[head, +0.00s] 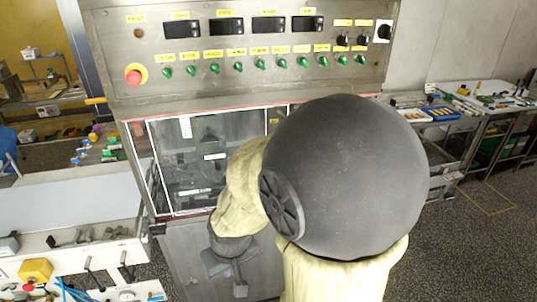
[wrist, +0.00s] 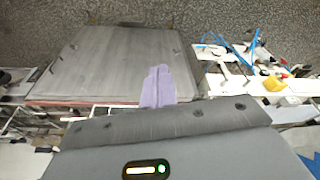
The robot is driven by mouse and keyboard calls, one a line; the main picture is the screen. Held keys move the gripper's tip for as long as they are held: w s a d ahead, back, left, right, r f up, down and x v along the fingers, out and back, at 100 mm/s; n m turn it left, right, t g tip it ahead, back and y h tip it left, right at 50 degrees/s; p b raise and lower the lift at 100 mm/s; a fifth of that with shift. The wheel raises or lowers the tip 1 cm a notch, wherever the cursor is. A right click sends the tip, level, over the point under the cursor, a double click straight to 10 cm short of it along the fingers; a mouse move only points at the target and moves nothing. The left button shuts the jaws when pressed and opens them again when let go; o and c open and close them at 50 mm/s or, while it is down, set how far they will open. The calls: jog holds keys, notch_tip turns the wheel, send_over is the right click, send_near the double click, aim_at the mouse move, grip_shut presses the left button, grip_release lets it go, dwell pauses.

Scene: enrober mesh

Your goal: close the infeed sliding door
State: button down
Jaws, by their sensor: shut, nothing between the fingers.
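The enrober's front (head: 203,236) has a clear window panel in a white frame (head: 168,150), which looks like the sliding door. Dark parts show through it. My arm covers its right side, so I cannot tell how far it is open. My gripper (head: 240,290) hangs in front of the grey lower panel, below the window. In the wrist view my gripper's pale purple fingers (wrist: 157,87) are together with nothing between them. The grey machine panel (wrist: 110,62) shows behind them; contact cannot be told.
Above the window is a control panel (head: 240,50) with a red stop button (head: 135,73) and several green switches. A white conveyor belt (head: 70,205) and fittings lie to the left. A bench with trays (head: 440,113) stands right. Speckled floor (head: 470,250) is clear at right.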

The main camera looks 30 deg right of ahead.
jog(key=w+d+f+n+t+h+b, duration=0.1)
jog(key=w+d+n+t, duration=0.15)
jog(key=w, duration=0.75)
jog(key=w+d+f+n+t+h+b, duration=0.1)
jog(key=w+d+t, duration=0.15)
jog(key=w, duration=0.75)
jog(key=w+d+r+n+h+b, duration=0.1)
jog(key=w+d+n+h, duration=0.1)
jog(key=d+h, duration=0.4)
jog(key=w+d+r+n+t+h+b, duration=0.1)
jog(key=w+d+h, duration=0.3)
jog(key=h, duration=0.5)
jog(key=shift+w+d+r+n+b, duration=0.3)
jog(key=shift+d+r+b, duration=0.35)
jog(key=shift+d, duration=0.5)
